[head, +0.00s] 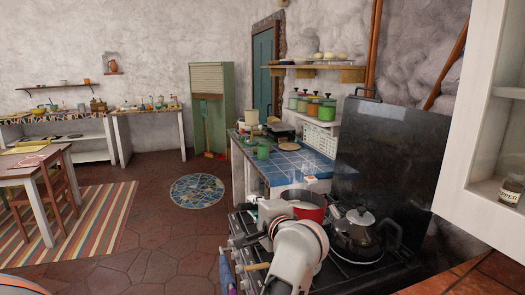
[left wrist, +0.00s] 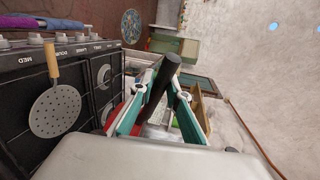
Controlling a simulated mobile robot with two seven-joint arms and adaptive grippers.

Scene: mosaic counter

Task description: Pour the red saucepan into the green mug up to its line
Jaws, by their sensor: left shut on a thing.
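The red saucepan (head: 312,211) is on or just above the stove at the near edge of the counter, partly hidden behind my arm. My left gripper (head: 277,212) is beside it. In the left wrist view the gripper's teal fingers (left wrist: 160,112) are closed around the saucepan's dark handle (left wrist: 165,78), and a bit of red pan shows beside them. I cannot tell if the pan touches the stove. A green mug (head: 263,151) stands upright on the blue-tiled counter, beyond the pan. Its line is too small to see. My right gripper is not in view.
A dark kettle (head: 360,235) stands on the stove right of the pan, before a tall black panel (head: 388,160). A skimmer (left wrist: 55,112) lies on the stove. Blue tiles (head: 300,166) between pan and mug are mostly clear. A white cabinet (head: 470,130) hangs at right.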

